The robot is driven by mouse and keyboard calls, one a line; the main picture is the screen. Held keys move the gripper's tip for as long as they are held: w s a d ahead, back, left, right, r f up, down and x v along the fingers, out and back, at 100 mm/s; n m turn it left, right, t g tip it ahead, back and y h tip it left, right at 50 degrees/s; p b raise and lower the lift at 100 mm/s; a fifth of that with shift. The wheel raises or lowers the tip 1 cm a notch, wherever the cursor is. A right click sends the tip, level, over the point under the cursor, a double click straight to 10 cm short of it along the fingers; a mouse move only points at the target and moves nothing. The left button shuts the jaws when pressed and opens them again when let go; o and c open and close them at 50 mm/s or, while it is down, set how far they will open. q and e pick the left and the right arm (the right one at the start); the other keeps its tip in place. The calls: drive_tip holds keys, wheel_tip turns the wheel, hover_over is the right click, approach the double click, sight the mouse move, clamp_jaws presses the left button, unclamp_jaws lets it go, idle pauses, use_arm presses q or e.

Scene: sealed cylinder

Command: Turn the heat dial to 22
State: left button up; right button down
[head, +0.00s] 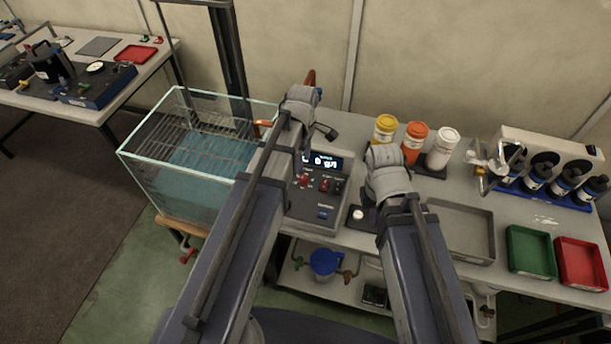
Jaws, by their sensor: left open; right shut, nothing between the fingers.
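The grey control unit (318,212) stands on the bench beside the glass water tank, with a small lit display (324,162) whose digits are too small to read surely. Below the display are a red knob (304,180) and another red-marked dark knob (325,185); I cannot tell which is the heat dial or read its scale. My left gripper (327,132) is open, above and behind the display, apart from the knobs. My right gripper (369,196) is shut and empty, just right of the unit, partly hidden by its wrist.
The water tank (190,160) with a wire rack stands left of the unit. Yellow (385,128), orange (414,142) and white (442,148) bottles stand behind my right wrist. Grey (462,232), green (530,252) and red (582,264) trays lie at right.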

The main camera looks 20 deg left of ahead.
sight(304, 177)
use_arm(q)
wheel_tip(304, 177, down, 8)
drive_tip(key=b, duration=0.7)
drive_tip(key=shift+r, duration=0.25)
use_arm(e)
wheel_tip(304, 177, down, 8)
drive_tip(key=shift+r, duration=0.2)
drive_tip(key=shift+r, duration=0.1)
use_arm(q)
clamp_jaws()
